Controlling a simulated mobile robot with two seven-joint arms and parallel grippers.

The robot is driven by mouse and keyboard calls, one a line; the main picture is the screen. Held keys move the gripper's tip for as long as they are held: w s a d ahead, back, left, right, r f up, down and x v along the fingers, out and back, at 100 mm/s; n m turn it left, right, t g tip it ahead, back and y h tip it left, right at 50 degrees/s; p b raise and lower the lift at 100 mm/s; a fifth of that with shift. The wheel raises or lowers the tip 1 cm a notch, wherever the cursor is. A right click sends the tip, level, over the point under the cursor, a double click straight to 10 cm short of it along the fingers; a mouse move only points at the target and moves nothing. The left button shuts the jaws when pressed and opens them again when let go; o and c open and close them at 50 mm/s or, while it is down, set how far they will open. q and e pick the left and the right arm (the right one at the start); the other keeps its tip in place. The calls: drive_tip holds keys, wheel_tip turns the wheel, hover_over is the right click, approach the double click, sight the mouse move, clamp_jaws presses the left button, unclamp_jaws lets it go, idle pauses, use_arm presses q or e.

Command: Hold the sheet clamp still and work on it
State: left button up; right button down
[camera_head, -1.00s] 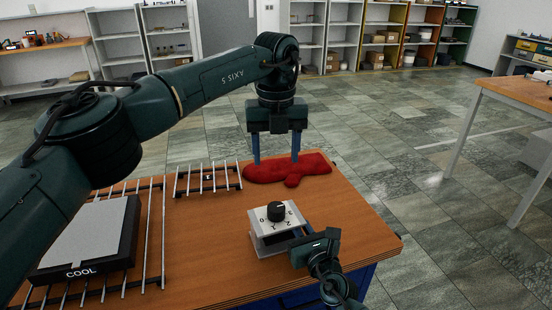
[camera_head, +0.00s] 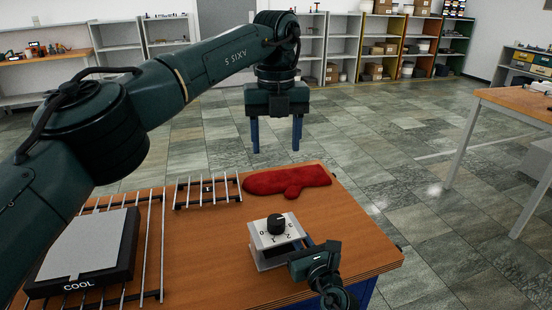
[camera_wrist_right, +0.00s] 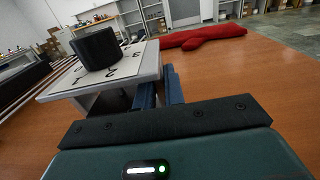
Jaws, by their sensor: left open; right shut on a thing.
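The sheet clamp (camera_head: 292,232) is a pale box-like device with a numbered sloping top and a black knob (camera_head: 276,223). It stands upright on the wooden table, and it also shows in the right wrist view (camera_wrist_right: 140,67). My right gripper (camera_head: 304,243) is low at its right side, shut on it. In the right wrist view its blue fingers (camera_wrist_right: 160,90) reach the clamp's near side; the exact contact is hidden. My left gripper (camera_head: 276,149) is open and empty, with its fingers pointing down. It appears above and beyond the clamp, near the table's far edge.
A red mitt (camera_head: 285,180) lies at the table's far edge. A small metal rack (camera_head: 208,190) is left of it. A larger rack (camera_head: 150,240) at left carries a dark "COOL" block (camera_head: 85,258). Shelves line the back wall. Bare wood lies right of the clamp.

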idle(0.3)
drive_tip(key=c, duration=1.4)
unclamp_jaws()
